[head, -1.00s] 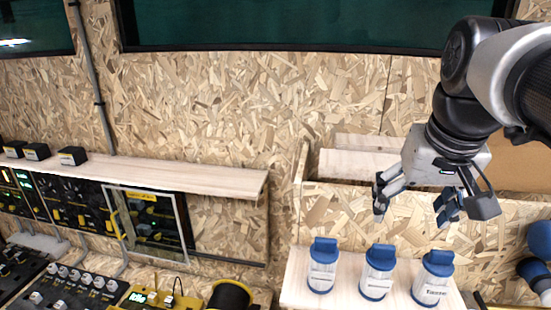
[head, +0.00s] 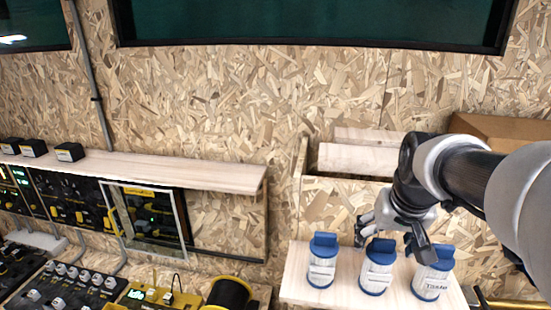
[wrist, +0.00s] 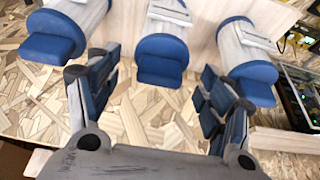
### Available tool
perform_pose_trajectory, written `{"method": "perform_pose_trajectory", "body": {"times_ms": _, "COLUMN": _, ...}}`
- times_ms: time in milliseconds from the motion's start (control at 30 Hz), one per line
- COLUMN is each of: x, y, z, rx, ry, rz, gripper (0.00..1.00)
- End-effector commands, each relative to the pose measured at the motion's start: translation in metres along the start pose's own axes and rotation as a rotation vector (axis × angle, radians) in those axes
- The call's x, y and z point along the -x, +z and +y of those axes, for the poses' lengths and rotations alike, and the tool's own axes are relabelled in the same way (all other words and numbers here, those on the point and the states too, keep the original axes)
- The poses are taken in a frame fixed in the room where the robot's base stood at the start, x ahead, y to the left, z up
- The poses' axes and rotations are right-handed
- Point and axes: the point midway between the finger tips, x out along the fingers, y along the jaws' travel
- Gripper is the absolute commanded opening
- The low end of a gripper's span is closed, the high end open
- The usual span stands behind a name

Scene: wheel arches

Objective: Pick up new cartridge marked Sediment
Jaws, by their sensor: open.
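Three white cartridges with blue caps stand in a row on a pale wooden shelf (head: 300,287): a left one (head: 321,262), a middle one (head: 376,272) and a right one (head: 431,277). Each has a label, but the print is too small to read, so I cannot tell which is marked Sediment. My gripper (head: 393,243) is open, with its fingers spread around the level of the middle cartridge's cap. In the wrist view, the middle cartridge's blue cap (wrist: 161,62) shows between and beyond the fingertips (wrist: 157,78). Nothing is held.
An open wooden bin (head: 350,195) stands behind the cartridges against the chipboard wall. A cardboard box (head: 500,133) is at the back right. A shelf (head: 170,174) with black boxes, panels and a yellow-black spool (head: 229,294) lie to the left.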

Motion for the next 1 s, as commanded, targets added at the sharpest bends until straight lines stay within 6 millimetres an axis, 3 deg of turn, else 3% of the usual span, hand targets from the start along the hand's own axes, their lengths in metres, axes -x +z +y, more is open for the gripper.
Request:
{"method": "perform_pose_trajectory", "body": {"times_ms": 100, "x": -0.0122, "y": 0.0, "z": 0.0001, "rx": 0.0, "ry": 0.0, "rz": 0.0, "gripper": 0.73}}
{"method": "perform_pose_trajectory", "body": {"times_ms": 367, "x": -0.0144, "y": -0.0003, "z": 0.0002, "rx": 0.0, "ry": 0.0, "rz": 0.001, "gripper": 0.73}}
{"method": "perform_pose_trajectory", "body": {"times_ms": 1000, "x": -0.014, "y": -0.0004, "z": 0.0002, "rx": 0.0, "ry": 0.0, "rz": 0.001, "gripper": 0.31}}
